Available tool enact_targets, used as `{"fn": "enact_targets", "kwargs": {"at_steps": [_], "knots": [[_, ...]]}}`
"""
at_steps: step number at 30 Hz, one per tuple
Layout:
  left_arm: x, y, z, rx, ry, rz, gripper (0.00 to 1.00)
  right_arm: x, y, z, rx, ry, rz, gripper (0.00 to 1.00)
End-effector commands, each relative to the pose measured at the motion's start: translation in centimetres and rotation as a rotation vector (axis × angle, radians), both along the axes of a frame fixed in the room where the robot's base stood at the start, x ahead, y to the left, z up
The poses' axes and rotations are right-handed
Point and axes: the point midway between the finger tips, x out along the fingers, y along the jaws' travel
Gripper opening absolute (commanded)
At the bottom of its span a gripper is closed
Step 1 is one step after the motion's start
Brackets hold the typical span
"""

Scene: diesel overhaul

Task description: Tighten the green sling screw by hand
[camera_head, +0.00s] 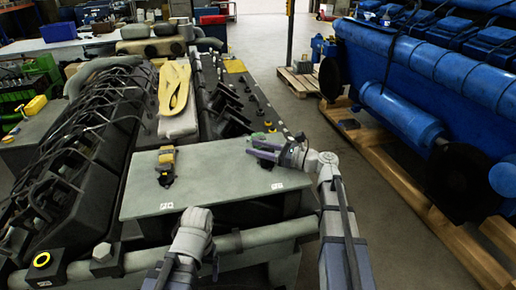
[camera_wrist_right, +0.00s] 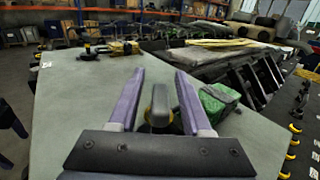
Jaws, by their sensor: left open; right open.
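The green part of the sling (camera_wrist_right: 218,103) lies on the grey plate just right of my right gripper in the right wrist view. It shows small in the head view (camera_head: 258,135). A grey, rounded, yellowish-topped piece (camera_wrist_right: 158,107), perhaps the screw, stands between my right fingers. My right gripper (camera_wrist_right: 158,88) is open around it, with a gap at each side. In the head view the right gripper (camera_head: 262,150) is over the plate's right part. My left wrist shows at the lower middle of the head view; its fingers are not visible.
A yellow and black fitting (camera_head: 167,165) stands on the left of the grey plate (camera_head: 215,180). A folded yellow strap (camera_head: 173,88) lies behind it. The dark engine (camera_head: 75,160) with pipes is at left. A blue engine (camera_head: 430,70) on pallets is at right, across open floor.

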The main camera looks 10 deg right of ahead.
Motion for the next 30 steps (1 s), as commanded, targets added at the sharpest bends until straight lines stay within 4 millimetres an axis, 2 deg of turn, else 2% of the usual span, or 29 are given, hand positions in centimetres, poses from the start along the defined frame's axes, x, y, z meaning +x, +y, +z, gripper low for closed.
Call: {"fn": "enact_targets", "kwargs": {"at_steps": [4, 17, 30], "knots": [[0.0, 0.0, 0.0, 0.0, 0.0, 0.0, 0.88, -0.01, -0.01, 0.0, 0.0, 0.0, 0.0, 0.49], [0.0, 0.0, 0.0, 0.0, 0.0, 0.0, 0.88, -0.03, -0.03, 0.0, 0.0, 0.0, 0.0, 0.0], [0.0, 0.0, 0.0, 0.0, 0.0, 0.0, 0.88, -0.05, -0.02, 0.0, 0.0, 0.0, -0.003, 0.0]]}}
